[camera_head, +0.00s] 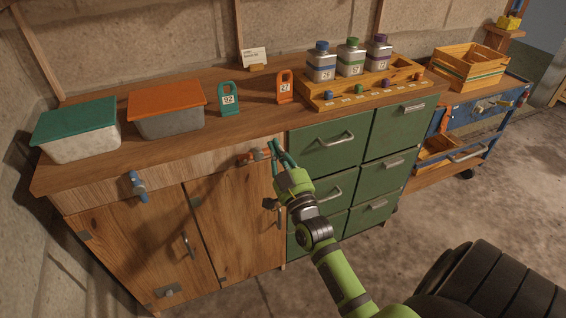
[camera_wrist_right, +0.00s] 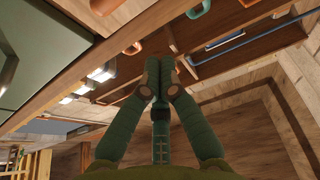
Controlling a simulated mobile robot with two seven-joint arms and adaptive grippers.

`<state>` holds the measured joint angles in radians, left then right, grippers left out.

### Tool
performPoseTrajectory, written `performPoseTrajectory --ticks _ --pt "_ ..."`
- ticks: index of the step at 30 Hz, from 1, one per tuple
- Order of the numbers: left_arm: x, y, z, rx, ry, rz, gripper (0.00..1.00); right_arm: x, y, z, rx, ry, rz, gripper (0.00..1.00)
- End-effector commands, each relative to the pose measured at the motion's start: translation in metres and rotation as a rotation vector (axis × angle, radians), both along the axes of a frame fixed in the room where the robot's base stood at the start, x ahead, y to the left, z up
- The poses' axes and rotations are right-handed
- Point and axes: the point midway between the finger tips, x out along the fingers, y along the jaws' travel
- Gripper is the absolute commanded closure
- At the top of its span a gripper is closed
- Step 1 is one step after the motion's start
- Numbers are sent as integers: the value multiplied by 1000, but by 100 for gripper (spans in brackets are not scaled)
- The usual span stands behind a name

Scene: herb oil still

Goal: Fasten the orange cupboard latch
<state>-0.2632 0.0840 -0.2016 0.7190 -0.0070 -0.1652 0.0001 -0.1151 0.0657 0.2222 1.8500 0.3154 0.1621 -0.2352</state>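The orange latch (camera_head: 254,156) is on the pale wooden strip above the right cupboard door (camera_head: 237,222), near the green drawers. Its exact turn is hard to make out, as my gripper is close to its right end. My right gripper (camera_head: 276,146) is just right of the latch, its teal fingers drawn together. In the right wrist view the fingertips (camera_wrist_right: 159,72) meet, with nothing visible between them. I cannot tell whether the fingers touch the latch. My left gripper is out of view.
A blue latch (camera_head: 138,187) is on the strip farther left. Green drawers (camera_head: 330,143) with metal handles stand right of the cupboard. The worktop holds a green-lidded bin (camera_head: 78,144), an orange-lidded bin (camera_head: 166,122), tags and a bottle rack (camera_head: 365,92).

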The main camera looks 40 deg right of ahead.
Motion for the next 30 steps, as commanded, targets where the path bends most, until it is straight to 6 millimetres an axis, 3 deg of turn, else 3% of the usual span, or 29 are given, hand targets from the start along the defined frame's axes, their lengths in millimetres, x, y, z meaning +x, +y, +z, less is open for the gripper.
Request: performPoseTrajectory --ticks 5,7,13,21,30 --pt "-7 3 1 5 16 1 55 35 -9 14 1 -2 -1 100" --pt "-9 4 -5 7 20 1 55 32 -8 -7 1 8 1 100" --pt "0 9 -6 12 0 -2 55 31 -8 -26 1 3 0 100" --pt "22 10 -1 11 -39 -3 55 31 -8 -29 1 1 0 100" --pt "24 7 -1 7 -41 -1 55 31 -10 -30 12 -1 0 100"
